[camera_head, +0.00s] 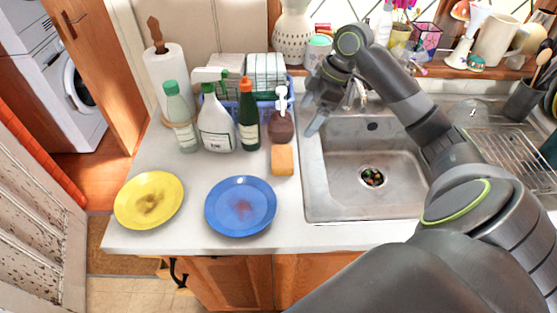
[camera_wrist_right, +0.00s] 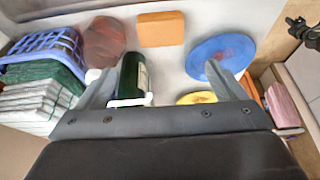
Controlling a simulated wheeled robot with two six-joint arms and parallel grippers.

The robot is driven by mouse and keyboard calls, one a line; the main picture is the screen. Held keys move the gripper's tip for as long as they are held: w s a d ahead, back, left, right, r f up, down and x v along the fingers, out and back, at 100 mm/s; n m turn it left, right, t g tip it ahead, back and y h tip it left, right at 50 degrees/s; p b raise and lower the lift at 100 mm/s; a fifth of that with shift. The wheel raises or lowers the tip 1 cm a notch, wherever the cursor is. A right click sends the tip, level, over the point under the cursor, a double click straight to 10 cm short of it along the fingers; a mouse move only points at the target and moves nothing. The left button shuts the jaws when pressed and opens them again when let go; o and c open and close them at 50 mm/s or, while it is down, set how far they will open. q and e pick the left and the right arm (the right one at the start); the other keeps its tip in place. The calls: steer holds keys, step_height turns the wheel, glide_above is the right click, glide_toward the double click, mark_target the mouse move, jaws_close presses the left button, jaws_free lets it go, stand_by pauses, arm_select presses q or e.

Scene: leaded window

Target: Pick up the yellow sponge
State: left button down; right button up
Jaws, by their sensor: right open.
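The yellow sponge (camera_head: 282,160) looks orange-yellow and stands on the white counter beside the sink's left edge, in front of a brown soap bottle (camera_head: 281,126). In the right wrist view the sponge (camera_wrist_right: 161,29) shows whole near the top, beyond the fingertips. My right gripper (camera_head: 311,112) is over the sink's back left corner, behind and to the right of the sponge. It is open and empty, and apart from the sponge; its fingers (camera_wrist_right: 160,70) spread in the wrist view. My left gripper is not in view.
A blue plate (camera_head: 240,206) and a yellow plate (camera_head: 149,200), both stained, lie on the counter. Several bottles, including a dark green one (camera_head: 248,121), and a blue basket (camera_wrist_right: 45,47) stand behind the sponge. The sink (camera_head: 350,190) is to the right.

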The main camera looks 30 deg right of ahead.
steer(key=p, duration=0.2)
glide_above(284, 156)
steer(key=s+d, duration=0.1)
steer(key=f, duration=1)
steer(key=shift+s+d+f, duration=0.1)
steer(key=shift+d, duration=0.1)
steer(key=p+x, duration=0.2)
steer(key=x, duration=0.2)
steer(key=shift+f, duration=0.45)
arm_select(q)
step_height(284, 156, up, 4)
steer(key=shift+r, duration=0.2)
arm_select(e)
steer(key=shift+f, duration=0.25)
steer(key=c, duration=0.7)
steer(key=shift+r, duration=0.1)
